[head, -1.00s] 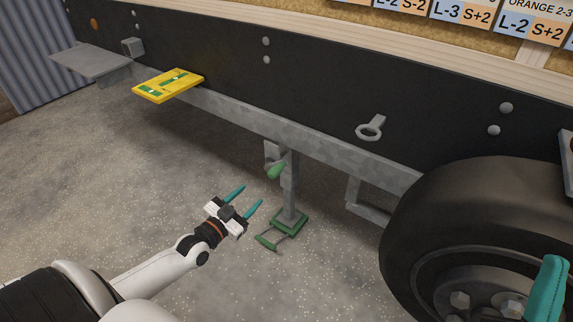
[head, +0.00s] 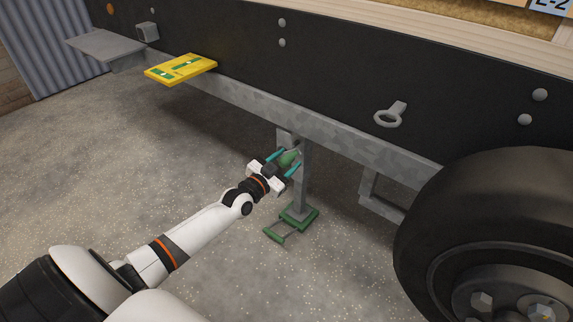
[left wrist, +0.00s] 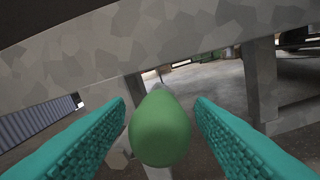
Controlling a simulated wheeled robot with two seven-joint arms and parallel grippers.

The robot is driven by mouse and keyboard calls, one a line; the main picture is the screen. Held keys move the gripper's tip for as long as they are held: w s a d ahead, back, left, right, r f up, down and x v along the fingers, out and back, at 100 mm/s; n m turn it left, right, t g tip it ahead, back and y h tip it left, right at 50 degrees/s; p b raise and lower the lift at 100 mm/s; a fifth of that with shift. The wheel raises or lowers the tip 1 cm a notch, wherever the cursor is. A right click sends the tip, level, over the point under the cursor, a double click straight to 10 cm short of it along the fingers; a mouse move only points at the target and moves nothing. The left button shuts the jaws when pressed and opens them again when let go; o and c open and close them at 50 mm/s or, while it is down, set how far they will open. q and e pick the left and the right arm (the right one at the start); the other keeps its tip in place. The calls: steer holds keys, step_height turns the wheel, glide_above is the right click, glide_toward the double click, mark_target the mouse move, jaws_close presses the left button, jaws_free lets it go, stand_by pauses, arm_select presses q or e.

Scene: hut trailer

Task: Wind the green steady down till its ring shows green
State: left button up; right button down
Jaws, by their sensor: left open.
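The green steady (head: 302,185) is a grey post under the trailer frame with a green foot (head: 300,216) near the floor. A green bar handle (head: 275,237) sticks out low beside the foot. Its upper green knob (head: 289,158) is at the post's top. My left gripper (head: 282,164) is open, its teal fingers on either side of the knob. In the left wrist view the green knob (left wrist: 160,130) sits between the two fingers, with gaps showing on both sides. I see no ring showing a colour on the steady. My right gripper is out of view.
A yellow level board with green vials (head: 181,68) rests on the trailer frame (head: 240,96). A grey metal eye (head: 390,116) juts from the dark side panel. A tyre (head: 490,220) stands at the right. Open concrete floor (head: 110,170) lies to the left.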

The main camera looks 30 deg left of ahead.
arm_select(q)
steer(key=shift+w, duration=0.25)
jaws_close()
steer(key=shift+d, duration=0.1)
